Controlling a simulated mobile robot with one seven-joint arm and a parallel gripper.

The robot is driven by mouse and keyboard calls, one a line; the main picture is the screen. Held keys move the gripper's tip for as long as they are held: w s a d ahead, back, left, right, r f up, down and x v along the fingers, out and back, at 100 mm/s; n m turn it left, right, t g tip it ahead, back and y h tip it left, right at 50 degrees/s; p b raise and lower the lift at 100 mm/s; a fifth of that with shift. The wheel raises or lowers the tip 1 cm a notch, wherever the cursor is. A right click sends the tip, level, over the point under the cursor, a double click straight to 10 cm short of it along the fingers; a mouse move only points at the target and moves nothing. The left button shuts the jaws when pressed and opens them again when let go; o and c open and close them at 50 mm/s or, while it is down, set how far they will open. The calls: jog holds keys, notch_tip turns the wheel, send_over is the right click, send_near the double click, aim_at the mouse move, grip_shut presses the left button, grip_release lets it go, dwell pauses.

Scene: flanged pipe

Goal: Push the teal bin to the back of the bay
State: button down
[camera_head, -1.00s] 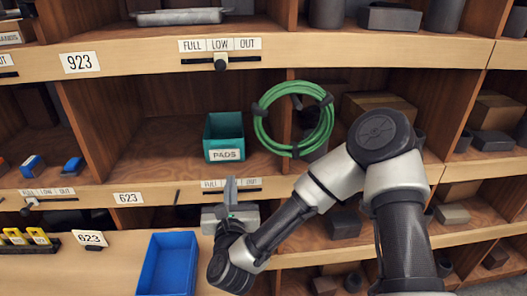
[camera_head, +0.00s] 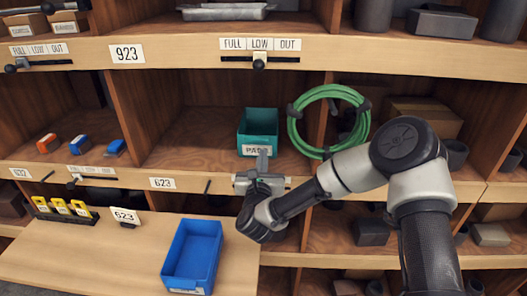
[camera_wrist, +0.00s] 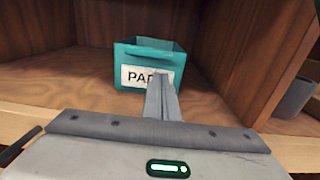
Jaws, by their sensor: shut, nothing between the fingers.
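The teal bin (camera_head: 257,124) with a white PADS label stands upright on the floor of the wooden bay (camera_head: 200,150), toward its right side, with bare shelf in front of it and to its left. In the wrist view the bin (camera_wrist: 127,52) is straight ahead, and the fingertips overlap the right part of its label. My gripper (camera_head: 262,158) is shut and empty, pointing into the bay just in front of the bin. It also shows in the wrist view (camera_wrist: 161,82). I cannot tell whether the fingertips touch the bin.
A green hose coil (camera_head: 292,128) hangs at the bay's right divider, close beside the bin. The shelf's front lip (camera_head: 110,174) runs below the bay. A blue tray (camera_head: 166,270) and a 623 card (camera_head: 125,216) are on the ledge below.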

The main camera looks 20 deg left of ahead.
aim_at(264, 147)
jog(key=shift+x, duration=1.15)
jog(key=shift+w+f, duration=0.15)
jog(key=shift+f, duration=0.05)
jog(key=b+x, duration=0.2)
jog(key=b, duration=0.2)
jog(key=shift+w+f, duration=0.2)
jog(key=shift+w, duration=0.2)
jog(key=shift+w+a+r+b, duration=0.1)
jog(key=shift+w+a+b, duration=0.05)
jog(key=shift+w+b, duration=0.35)
jog(key=shift+w+a+r, duration=0.1)
jog(key=shift+r, duration=0.15)
